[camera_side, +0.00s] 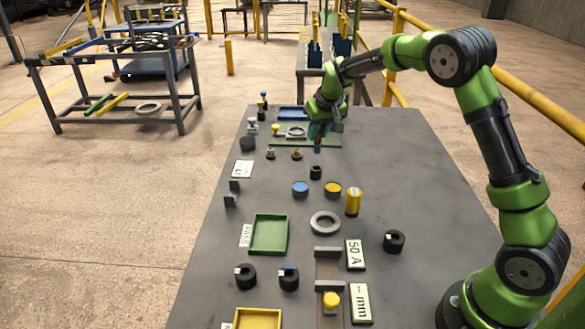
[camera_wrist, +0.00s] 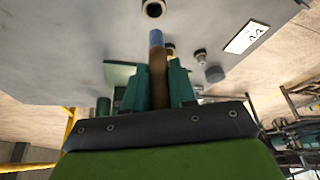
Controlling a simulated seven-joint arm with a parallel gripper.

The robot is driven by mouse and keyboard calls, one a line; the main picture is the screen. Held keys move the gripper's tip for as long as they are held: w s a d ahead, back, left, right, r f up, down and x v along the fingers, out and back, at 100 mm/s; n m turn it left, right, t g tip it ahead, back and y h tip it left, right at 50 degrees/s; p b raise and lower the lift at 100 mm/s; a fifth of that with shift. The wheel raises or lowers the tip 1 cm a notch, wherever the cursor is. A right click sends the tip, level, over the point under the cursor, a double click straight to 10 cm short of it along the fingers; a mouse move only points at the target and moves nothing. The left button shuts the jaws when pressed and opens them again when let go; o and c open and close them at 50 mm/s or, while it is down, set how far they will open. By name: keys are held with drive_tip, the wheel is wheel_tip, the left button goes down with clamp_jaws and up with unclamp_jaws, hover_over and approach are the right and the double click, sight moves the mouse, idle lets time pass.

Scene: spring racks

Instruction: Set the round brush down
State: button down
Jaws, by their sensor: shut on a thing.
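The round brush is a thin rod, brown with a blue end. In the wrist view the round brush (camera_wrist: 157,72) stands between the teal fingers of my gripper (camera_wrist: 158,88), which is shut on it. Its blue end points away from my palm. In the side view my gripper (camera_side: 319,130) is over the far part of the grey table, and the blue end of the brush (camera_side: 317,149) shows below the fingers, pointing down. The brush appears to be above the tabletop. A small black hollow cylinder (camera_side: 316,172) stands just nearer the side camera; it also shows in the wrist view (camera_wrist: 153,8).
The grey table (camera_side: 400,160) holds a green tray (camera_side: 269,234), a yellow tray (camera_side: 258,318), a grey ring (camera_side: 325,223), a yellow cylinder (camera_side: 353,201), blue (camera_side: 300,188) and yellow (camera_side: 333,189) round pots, and several black rings. The table's right side is mostly clear.

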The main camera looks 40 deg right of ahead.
sight(318, 153)
wheel_tip(318, 153, down, 8)
drive_tip(key=shift+f, duration=0.2)
idle(0.3)
drive_tip(key=c, duration=0.9)
unclamp_jaws()
drive_tip(key=shift+f, duration=0.1)
drive_tip(key=v, duration=1.2)
drive_tip(key=s+a+r+t+y, duration=0.2)
drive_tip(key=s+a+r, duration=0.6)
drive_tip(key=s, duration=0.4)
drive_tip(key=shift+t+y, duration=0.4)
drive_tip(key=shift+y, duration=0.4)
drive_tip(key=shift+s+a+r, duration=0.15)
drive_tip(key=shift+s+a, duration=0.75)
drive_tip(key=shift+s, duration=1.55)
drive_tip(key=shift+s+a+r, duration=0.2)
drive_tip(key=shift+s+a, duration=0.7)
drive_tip(key=shift+s, duration=1.6)
drive_tip(key=shift+s+a+r, duration=0.15)
drive_tip(key=shift+s+a, duration=0.75)
drive_tip(key=shift+s, duration=1.55)
